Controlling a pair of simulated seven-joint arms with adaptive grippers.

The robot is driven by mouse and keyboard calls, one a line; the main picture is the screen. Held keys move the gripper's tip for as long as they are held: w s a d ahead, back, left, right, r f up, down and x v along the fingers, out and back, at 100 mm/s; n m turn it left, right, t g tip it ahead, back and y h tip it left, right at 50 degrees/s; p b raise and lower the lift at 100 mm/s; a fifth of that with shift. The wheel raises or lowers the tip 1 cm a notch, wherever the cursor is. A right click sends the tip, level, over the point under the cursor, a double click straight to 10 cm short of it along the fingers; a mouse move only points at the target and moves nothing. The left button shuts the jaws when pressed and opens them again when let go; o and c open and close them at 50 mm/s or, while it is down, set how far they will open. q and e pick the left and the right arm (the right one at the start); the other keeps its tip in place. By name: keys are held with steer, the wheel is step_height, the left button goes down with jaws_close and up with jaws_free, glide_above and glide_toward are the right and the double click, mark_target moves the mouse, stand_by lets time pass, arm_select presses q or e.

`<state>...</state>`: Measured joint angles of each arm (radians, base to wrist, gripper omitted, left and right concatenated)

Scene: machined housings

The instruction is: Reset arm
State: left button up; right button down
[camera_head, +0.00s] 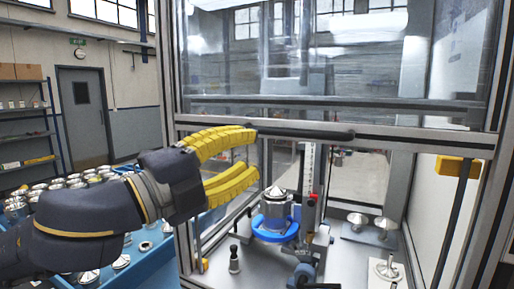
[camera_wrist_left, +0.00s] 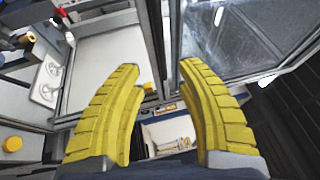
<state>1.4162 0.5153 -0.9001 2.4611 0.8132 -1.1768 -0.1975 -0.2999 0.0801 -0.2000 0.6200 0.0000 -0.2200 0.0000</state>
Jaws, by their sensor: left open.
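My left gripper (camera_head: 254,154) has yellow ribbed fingers and comes in from the left in the head view. Its fingers are spread apart with nothing between them, in front of the framed glass enclosure near its horizontal bar. The left wrist view also shows both fingers (camera_wrist_left: 160,78) apart and empty. My right gripper is not in view. Inside the enclosure, a silver conical-topped housing (camera_head: 275,205) sits in a blue ring holder (camera_head: 275,234), to the right of and lower than the fingertips.
The enclosure's frame and bar (camera_head: 300,133) stand close to the gripper. A blue table (camera_head: 152,262) with many metal parts lies at the left. Inside the enclosure are a dark small post (camera_head: 234,259), a vertical gauge (camera_head: 309,185) and metal cones on a plate (camera_head: 371,238).

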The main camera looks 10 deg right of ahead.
arm_select(q)
steer(key=shift+s+a, duration=0.15)
steer(key=shift+a, duration=0.05)
steer(key=shift+f, duration=0.1)
